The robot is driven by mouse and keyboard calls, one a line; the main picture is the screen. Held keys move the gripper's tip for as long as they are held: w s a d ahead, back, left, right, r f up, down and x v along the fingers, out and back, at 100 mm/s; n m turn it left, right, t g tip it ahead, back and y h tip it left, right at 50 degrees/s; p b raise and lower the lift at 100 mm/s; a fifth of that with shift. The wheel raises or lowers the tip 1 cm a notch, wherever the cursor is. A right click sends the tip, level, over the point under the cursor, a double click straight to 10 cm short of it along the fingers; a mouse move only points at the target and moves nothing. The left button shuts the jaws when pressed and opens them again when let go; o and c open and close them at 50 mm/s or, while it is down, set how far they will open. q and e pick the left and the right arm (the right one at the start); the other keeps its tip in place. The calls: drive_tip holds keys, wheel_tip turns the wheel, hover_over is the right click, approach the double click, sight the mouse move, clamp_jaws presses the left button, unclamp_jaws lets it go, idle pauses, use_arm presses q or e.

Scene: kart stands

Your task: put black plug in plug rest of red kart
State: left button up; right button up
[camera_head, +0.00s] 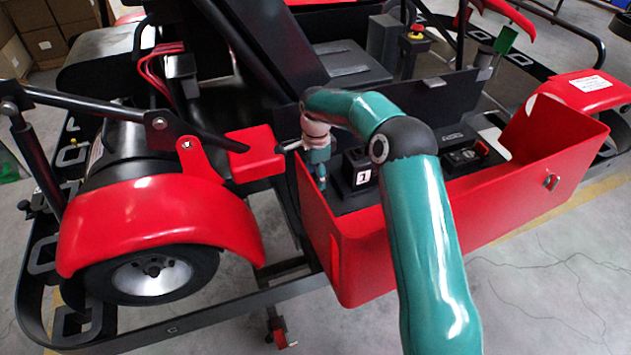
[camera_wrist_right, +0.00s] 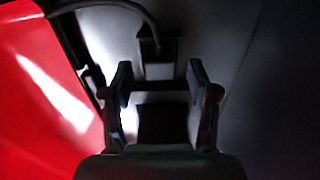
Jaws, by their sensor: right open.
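The red kart's side box (camera_head: 480,225) fills the right middle of the head view, with black units inside. My right gripper (camera_head: 320,182) points down into the left end of this box, just left of a black block labelled 1 (camera_head: 358,172). In the right wrist view my right gripper (camera_wrist_right: 158,80) is open. A dark block with a black cable (camera_wrist_right: 158,48), possibly the black plug, lies just beyond the fingertips, apart from them. A dark square (camera_wrist_right: 162,122) shows between the fingers; I cannot tell whether it is the plug rest. My left gripper is out of view.
The box's red wall (camera_wrist_right: 45,95) is close on the left in the right wrist view. A red fender (camera_head: 160,215) over a wheel stands at left in the head view. A black unit with a red switch (camera_head: 465,156) sits farther right in the box.

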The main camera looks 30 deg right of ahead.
wheel_tip(320, 180, up, 10)
drive_tip(key=shift+f+b, duration=0.2)
drive_tip(key=shift+b, duration=0.15)
